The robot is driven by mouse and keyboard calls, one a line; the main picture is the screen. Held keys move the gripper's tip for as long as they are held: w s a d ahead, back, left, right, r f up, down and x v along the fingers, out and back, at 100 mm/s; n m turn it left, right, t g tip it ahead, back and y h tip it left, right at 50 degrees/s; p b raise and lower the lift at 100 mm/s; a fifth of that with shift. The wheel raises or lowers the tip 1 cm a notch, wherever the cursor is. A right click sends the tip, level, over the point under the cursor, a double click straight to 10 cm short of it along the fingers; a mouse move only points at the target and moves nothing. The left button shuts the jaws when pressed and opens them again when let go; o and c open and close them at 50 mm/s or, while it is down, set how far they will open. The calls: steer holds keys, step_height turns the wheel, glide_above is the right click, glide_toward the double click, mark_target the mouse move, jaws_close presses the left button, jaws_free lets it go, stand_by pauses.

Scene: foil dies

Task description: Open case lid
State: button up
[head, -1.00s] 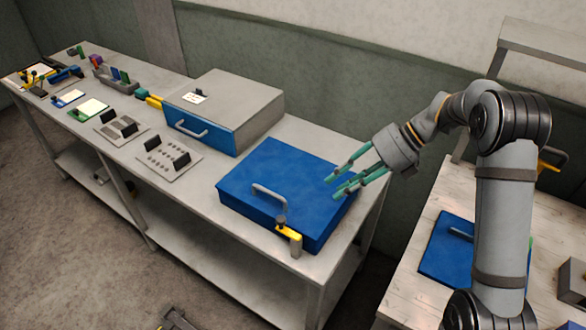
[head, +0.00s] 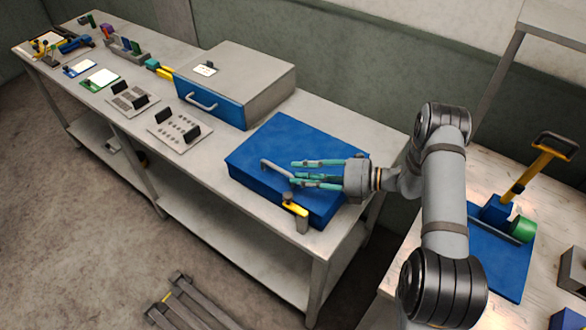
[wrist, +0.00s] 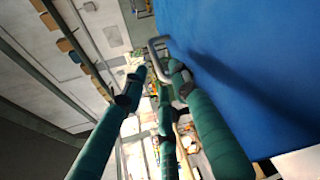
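The blue case (head: 290,140) sits shut on the bench, its flat lid on top. It fills the right of the wrist view (wrist: 250,60). A grey bar handle (head: 275,170) stands on the case near its front edge; it shows in the wrist view (wrist: 154,52) just beyond the fingertips. A yellow latch (head: 296,209) with a dark knob is at the front right of the case. My gripper (head: 294,174) is open, its green fingers spread and pointing left at the handle. I cannot tell whether they touch it.
A grey case with a blue front (head: 235,85) stands behind and left on the same bench (head: 205,165). Plates with black blocks (head: 180,131) lie farther left. At right, a wooden table holds a blue panel (head: 500,260) and a yellow-handled tool (head: 535,165).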

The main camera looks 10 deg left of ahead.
steer(key=shift+p+x, duration=0.35)
steer(key=shift+x, duration=1.15)
steer(key=shift+c, duration=0.8)
steer(key=c, duration=0.5)
steer(key=shift+d, duration=0.1)
jaws_close()
steer(key=shift+w+r, duration=0.1)
steer(key=shift+w, duration=0.05)
